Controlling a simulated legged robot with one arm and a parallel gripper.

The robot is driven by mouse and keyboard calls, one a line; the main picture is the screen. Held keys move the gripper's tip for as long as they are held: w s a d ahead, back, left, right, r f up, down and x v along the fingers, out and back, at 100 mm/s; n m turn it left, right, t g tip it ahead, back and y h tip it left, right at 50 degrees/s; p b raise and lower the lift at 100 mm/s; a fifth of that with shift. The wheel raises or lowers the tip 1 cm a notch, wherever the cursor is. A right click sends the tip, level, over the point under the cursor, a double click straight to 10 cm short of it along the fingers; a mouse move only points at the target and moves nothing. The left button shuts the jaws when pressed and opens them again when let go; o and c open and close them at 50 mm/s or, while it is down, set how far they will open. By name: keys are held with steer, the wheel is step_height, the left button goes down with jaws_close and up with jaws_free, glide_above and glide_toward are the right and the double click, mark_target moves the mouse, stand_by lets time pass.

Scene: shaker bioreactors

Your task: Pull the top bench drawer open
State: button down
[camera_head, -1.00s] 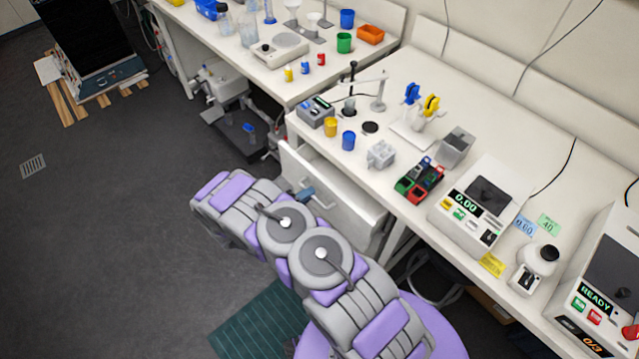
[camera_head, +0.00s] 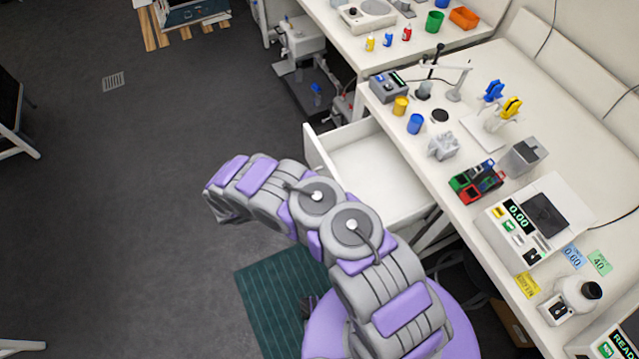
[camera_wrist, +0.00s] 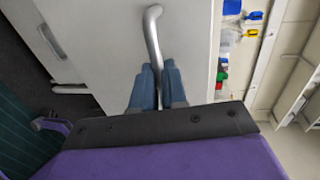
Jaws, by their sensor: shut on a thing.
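The top bench drawer (camera_head: 380,172) is white and stands pulled out from under the bench in the head view. Its inside is bare where I can see it, and my arm covers part of its front. In the wrist view the white drawer front (camera_wrist: 188,45) fills the middle, with a grey bar handle (camera_wrist: 153,38) on it. My gripper (camera_wrist: 157,82) has its blue fingers shut around one end of this handle. In the head view my gripper is hidden behind my arm.
A second handle (camera_wrist: 53,42) shows on a panel at the left in the wrist view. The white bench (camera_head: 452,135) carries a yellow cup (camera_head: 400,106), a blue cup (camera_head: 415,124), a tube rack (camera_head: 476,181) and a scale (camera_head: 540,215). The dark floor (camera_head: 150,230) at left is mostly clear.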

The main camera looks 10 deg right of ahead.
steer(key=shift+f, duration=0.1)
steer(key=c, duration=1.2)
jaws_free()
steer(key=shift+o, duration=0.2)
steer(key=p+v, duration=0.1)
steer(key=v, duration=1.6)
steer(key=shift+a, duration=0.3)
steer(key=shift+w, duration=0.1)
